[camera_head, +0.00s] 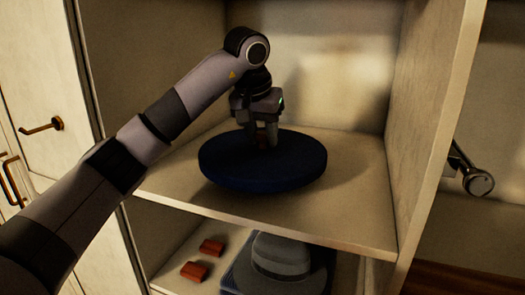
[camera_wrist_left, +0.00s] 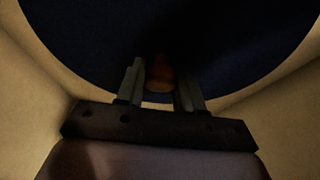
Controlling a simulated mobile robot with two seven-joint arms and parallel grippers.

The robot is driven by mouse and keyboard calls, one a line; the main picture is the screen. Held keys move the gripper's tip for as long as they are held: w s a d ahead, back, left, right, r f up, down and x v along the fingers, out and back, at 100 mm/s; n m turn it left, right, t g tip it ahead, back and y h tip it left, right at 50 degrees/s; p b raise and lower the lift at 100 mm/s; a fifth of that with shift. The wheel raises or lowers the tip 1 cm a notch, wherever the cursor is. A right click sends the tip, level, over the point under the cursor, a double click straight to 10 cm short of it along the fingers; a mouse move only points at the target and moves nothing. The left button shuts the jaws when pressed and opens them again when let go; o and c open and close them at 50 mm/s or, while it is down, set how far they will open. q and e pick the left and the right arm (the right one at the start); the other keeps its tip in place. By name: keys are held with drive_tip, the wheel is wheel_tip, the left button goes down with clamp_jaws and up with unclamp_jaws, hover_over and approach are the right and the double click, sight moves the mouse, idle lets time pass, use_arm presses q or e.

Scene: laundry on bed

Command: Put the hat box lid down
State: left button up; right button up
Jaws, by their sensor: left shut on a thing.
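The hat box lid (camera_head: 225,176) is a round, dark blue disc. It lies level, low over the upper shelf; whether it touches the shelf or hovers slightly above is hard to tell. My left gripper (camera_head: 265,144) points down at its middle and is shut on its small reddish-brown knob. In the left wrist view, the knob (camera_wrist_left: 159,75) sits between the two fingers (camera_wrist_left: 160,88), and the dark blue lid (camera_wrist_left: 80,45) fills the upper picture.
The upper shelf (camera_head: 360,215) has bare room around the lid, with side walls left and right (camera_head: 432,110) and a back wall. In the compartment below are a grey hat (camera_head: 283,255) in or on a dark blue box, and two red-brown blocks (camera_head: 212,246).

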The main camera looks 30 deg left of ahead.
sight(261, 142)
use_arm(q)
drive_tip(key=shift+f, duration=1.9)
drive_tip(key=shift+f, duration=0.1)
drive_tip(key=o, duration=1.1)
drive_tip(key=v, duration=1.2)
